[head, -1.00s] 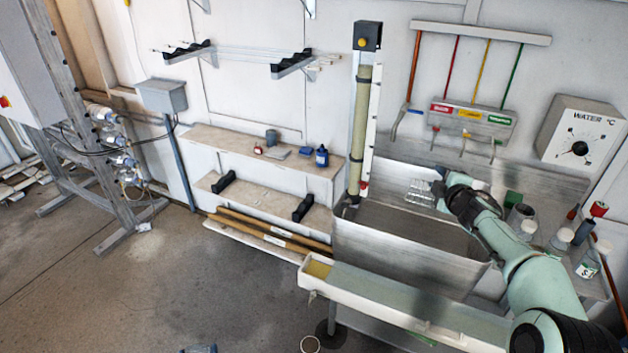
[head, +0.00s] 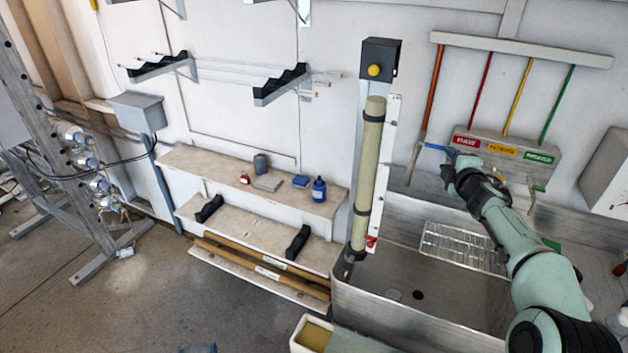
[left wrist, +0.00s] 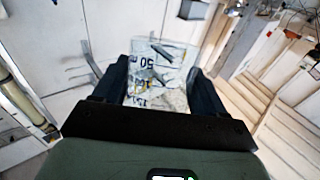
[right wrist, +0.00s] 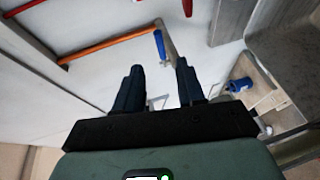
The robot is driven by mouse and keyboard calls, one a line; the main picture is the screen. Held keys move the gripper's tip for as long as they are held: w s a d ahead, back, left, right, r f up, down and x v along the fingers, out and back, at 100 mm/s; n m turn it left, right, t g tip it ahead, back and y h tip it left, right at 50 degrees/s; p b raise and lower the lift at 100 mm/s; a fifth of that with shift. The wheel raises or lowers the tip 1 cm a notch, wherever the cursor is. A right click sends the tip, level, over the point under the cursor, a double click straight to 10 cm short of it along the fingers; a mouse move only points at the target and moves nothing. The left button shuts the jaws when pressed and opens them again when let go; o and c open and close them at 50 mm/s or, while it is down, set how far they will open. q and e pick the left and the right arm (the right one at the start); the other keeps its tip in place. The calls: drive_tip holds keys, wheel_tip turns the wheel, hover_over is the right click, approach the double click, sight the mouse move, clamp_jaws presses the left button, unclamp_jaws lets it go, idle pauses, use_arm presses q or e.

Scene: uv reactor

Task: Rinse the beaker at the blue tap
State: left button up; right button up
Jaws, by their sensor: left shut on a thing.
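The clear beaker (left wrist: 150,78), with printed volume marks, is between the fingers of my left gripper (left wrist: 160,66) in the left wrist view, and that gripper is shut on it. I cannot tell if there is liquid in it. The blue tap (head: 435,147) has a blue lever and a grey spout on the wall, left of the red label. My right gripper (head: 452,153) is right beside the lever. In the right wrist view its fingers are apart and empty, with the blue lever (right wrist: 160,45) just past the fingertips; I see no clear contact.
A steel sink (head: 400,270) with a wire rack (head: 460,248) lies below the taps. A tall tube (head: 368,180) on a post stands left of the tap. Left of it are shelves (head: 265,185) holding a blue bottle (head: 319,189) and small items.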

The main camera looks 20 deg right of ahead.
sight(437, 148)
use_arm(q)
drive_tip(key=shift+t, duration=0.3)
drive_tip(key=w+r+p, duration=0.1)
drive_tip(key=r, duration=0.1)
drive_tip(key=w+r+p, duration=0.1)
drive_tip(key=r+p, duration=0.1)
drive_tip(key=r, duration=0.1)
drive_tip(key=w+r+p, duration=0.1)
drive_tip(key=r+p, duration=0.1)
drive_tip(key=r, duration=0.1)
drive_tip(key=shift+w+r, duration=0.15)
drive_tip(key=shift+w, duration=0.15)
use_arm(e)
drive_tip(key=x, duration=1)
drive_tip(key=shift+r, duration=0.2)
use_arm(q)
drive_tip(key=shift+w+r, duration=0.25)
drive_tip(key=shift+r, duration=0.1)
use_arm(e)
drive_tip(key=shift+w+d+f, duration=0.15)
drive_tip(key=shift+w+f, duration=0.15)
drive_tip(key=shift+w, duration=0.2)
use_arm(q)
drive_tip(key=shift+s, duration=0.1)
use_arm(e)
drive_tip(key=shift+s, duration=0.1)
clamp_jaws()
